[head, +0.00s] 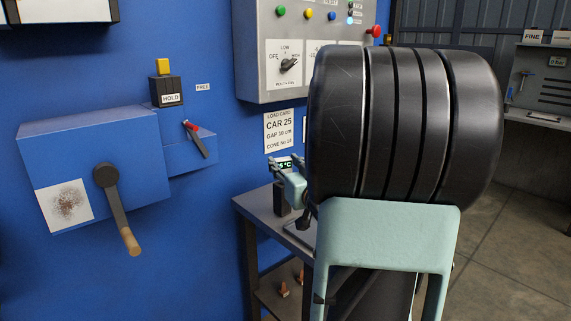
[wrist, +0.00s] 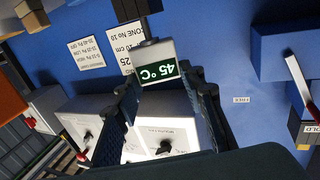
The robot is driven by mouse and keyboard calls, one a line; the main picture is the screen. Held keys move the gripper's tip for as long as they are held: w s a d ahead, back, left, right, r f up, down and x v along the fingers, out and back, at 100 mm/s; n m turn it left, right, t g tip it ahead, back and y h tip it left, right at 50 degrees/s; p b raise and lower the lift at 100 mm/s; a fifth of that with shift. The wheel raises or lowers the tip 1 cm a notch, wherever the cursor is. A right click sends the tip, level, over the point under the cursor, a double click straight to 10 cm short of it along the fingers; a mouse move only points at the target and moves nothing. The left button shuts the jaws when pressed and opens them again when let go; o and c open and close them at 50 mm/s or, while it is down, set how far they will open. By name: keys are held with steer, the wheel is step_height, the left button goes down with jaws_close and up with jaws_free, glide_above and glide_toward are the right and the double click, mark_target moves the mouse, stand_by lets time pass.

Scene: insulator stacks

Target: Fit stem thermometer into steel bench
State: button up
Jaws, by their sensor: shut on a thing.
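My gripper (head: 290,183) is shut on the stem thermometer (head: 286,163), over the steel bench (head: 262,208) in the head view. In the wrist view the thermometer (wrist: 157,73) sits between the two dark fingers, its grey head showing a green 45 °C upside down. A dark block (head: 281,199) stands below the thermometer on the bench top. A dark block (wrist: 134,9) also shows just beyond the thermometer head in the wrist view. I cannot tell whether the stem is in it or apart from it. The stem's lower end is hidden.
A large dark part of my own arm covers the middle right of the head view and hides much of the bench. A blue wall carries a grey control panel (head: 255,60), a load card (head: 279,132) and a blue box with a crank (head: 115,205). Small orange items (head: 284,289) lie on the lower shelf.

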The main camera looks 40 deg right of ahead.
steer(key=shift+f+b, duration=0.95)
steer(key=shift+f, duration=0.15)
steer(key=o, duration=1.4)
steer(key=shift+c, duration=0.2)
steer(key=v, duration=0.7)
steer(key=shift+s, duration=0.25)
steer(key=shift+a+r, duration=0.1)
